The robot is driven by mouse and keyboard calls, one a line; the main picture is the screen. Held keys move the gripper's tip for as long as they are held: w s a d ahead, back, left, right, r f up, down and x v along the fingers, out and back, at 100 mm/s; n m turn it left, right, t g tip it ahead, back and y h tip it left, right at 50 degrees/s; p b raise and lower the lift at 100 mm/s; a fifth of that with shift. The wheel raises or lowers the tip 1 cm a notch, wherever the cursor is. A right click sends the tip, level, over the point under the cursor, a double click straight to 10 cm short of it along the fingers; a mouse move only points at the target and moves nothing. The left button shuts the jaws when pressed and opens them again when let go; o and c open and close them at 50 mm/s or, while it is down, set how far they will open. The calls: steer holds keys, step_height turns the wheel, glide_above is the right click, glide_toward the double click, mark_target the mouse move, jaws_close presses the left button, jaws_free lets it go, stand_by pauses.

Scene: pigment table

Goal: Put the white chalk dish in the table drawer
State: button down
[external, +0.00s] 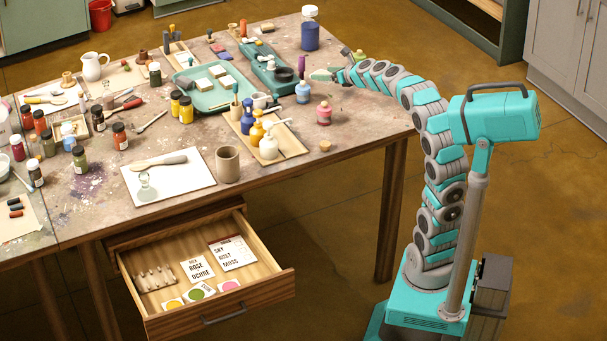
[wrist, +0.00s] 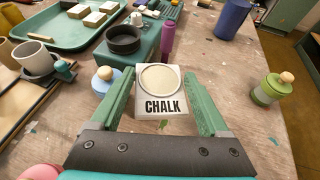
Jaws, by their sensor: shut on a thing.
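The white chalk dish (wrist: 161,103) is a small pale block with a round cream hollow and the word CHALK on its front. In the wrist view it sits between the two green fingers of my gripper (wrist: 161,92), which is shut on it. In the external view my gripper (external: 325,75) is at the right back part of the table; the dish is too small there to tell apart from the fingers. The table drawer (external: 271,285) is pulled open under the table's front edge. It holds cards, round colour swatches and a small rack, with bare wood between them.
A purple bottle (wrist: 167,41), a dark round bowl (wrist: 123,39) and a green jar (wrist: 270,89) stand near my gripper. A blue jar (external: 310,37) is behind. Bottles on a wooden board (external: 290,146), a pink bottle (external: 323,114) and a clay cup (external: 228,165) stand towards the drawer.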

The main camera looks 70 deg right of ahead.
steer(key=s+d+f+m+h, duration=0.1)
steer(key=s+d+f+m+g+h, duration=0.1)
steer(key=f, duration=0.1)
steer(key=shift+s+d+f, duration=0.1)
steer(key=shift+d, duration=0.2)
steer(key=shift+s+a+b, duration=0.1)
steer(key=shift+s+b, duration=0.15)
steer(key=shift+b, duration=0.05)
steer(key=s+a+n+t+y+b, duration=0.1)
steer(key=s+a+n+y, duration=0.1)
steer(key=s+a, duration=0.1)
steer(key=s+a+r+n+t+y+b, duration=0.1)
steer(key=s+a+n+y, duration=0.1)
steer(key=s+a, duration=0.1)
steer(key=s+a+n+y+b, duration=0.1)
steer(key=s+a+n+y, duration=0.1)
steer(key=s+a, duration=0.1)
steer(key=shift+s+a+r+n+t, duration=0.3)
steer(key=shift+a+n+t, duration=0.1)
steer(key=shift+a, duration=0.2)
steer(key=shift+y, duration=0.4)
steer(key=b, duration=0.2)
glide_above(327, 94)
steer(key=shift+s+a+f, duration=0.1)
steer(key=shift+a+f, duration=0.05)
steer(key=shift+f, duration=0.8)
steer(key=shift+f+b, duration=0.65)
steer(key=shift+f, duration=0.85)
